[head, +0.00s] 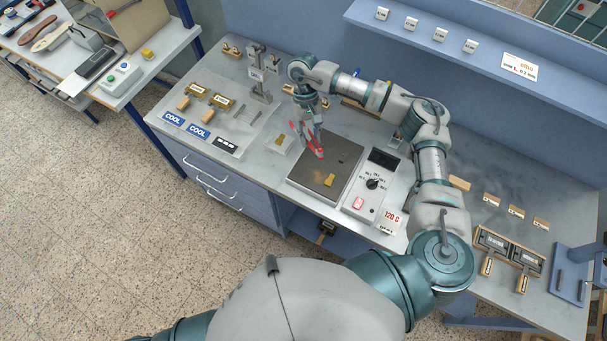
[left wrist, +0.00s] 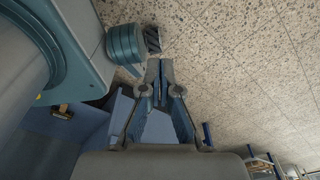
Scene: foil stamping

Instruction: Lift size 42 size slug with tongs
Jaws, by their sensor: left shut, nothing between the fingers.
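My right gripper (head: 309,124) reaches over the bench from the right and looks shut on the red tongs (head: 317,147). The tongs point down over the back left part of the dark hot plate (head: 346,150). A small brass-coloured slug (head: 329,180) lies on the plate, apart from the tongs. Another brass-coloured piece (head: 280,139) sits on a pale pad left of the plate. I cannot read a size on either. My left gripper (left wrist: 160,78) is shut and empty in the left wrist view, above the floor; it is outside the head view.
A control box (head: 361,190) with a dial and a "120 C" card (head: 390,220) stands right of the plate. Blue "COOL" signs (head: 199,132) and several brass and wooden pieces lie to the left. A metal stand (head: 259,80) rises behind.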

